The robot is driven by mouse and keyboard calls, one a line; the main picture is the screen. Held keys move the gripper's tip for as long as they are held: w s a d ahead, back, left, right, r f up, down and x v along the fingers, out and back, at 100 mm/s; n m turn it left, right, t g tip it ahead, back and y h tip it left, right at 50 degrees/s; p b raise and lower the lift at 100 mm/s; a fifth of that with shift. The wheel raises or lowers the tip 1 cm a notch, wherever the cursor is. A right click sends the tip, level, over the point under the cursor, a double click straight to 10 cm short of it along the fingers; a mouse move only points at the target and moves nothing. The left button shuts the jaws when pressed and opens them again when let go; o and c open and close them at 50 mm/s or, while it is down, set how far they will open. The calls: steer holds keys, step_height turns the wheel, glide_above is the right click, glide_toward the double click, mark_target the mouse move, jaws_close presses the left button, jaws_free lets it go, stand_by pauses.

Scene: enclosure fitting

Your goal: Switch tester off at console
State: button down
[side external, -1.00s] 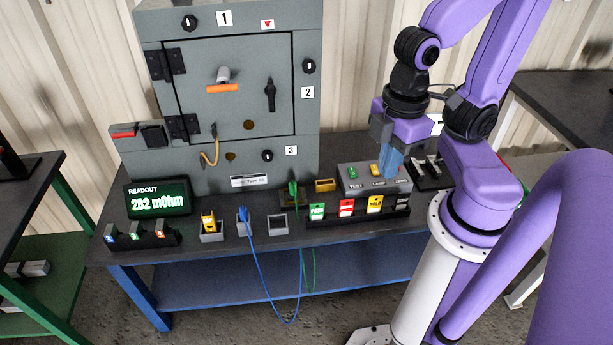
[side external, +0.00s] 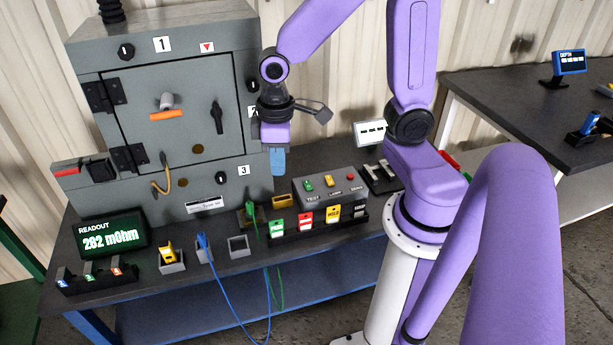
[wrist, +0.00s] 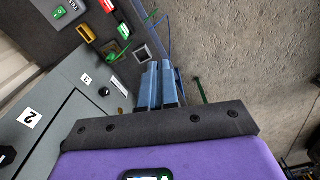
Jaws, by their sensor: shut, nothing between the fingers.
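The grey console box (side external: 329,194) stands on the dark bench, right of the enclosure. Its top carries a green switch (side external: 308,185), a yellow switch (side external: 329,180) and a red button (side external: 349,177), with labels too small to read surely. The readout screen (side external: 110,239) is lit and shows 282 mOhm. My gripper (side external: 277,172) is in the air left of the console, in front of the enclosure's right side, with its blue fingers pointing down. In the wrist view my gripper (wrist: 162,68) is shut and empty. A green switch of the console (wrist: 60,12) shows at the top left there.
The grey enclosure (side external: 192,190) has a closed door. A rack of coloured tags (side external: 308,229) stands in front of the console. Blue and green leads hang over the bench front. A white label panel (side external: 370,133) stands behind the console.

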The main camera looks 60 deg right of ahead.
steer(key=w+d+f+m, duration=0.4)
steer(key=w+d, duration=0.3)
steer(key=w, duration=0.1)
steer(key=m, duration=1.1)
glide_above(307, 182)
step_height(307, 182, down, 14)
steer(key=shift+f, duration=0.15)
steer(key=shift+f, duration=0.1)
step_height(307, 182, down, 12)
steer(key=shift+s+f, duration=0.1)
steer(key=shift+f, duration=0.85)
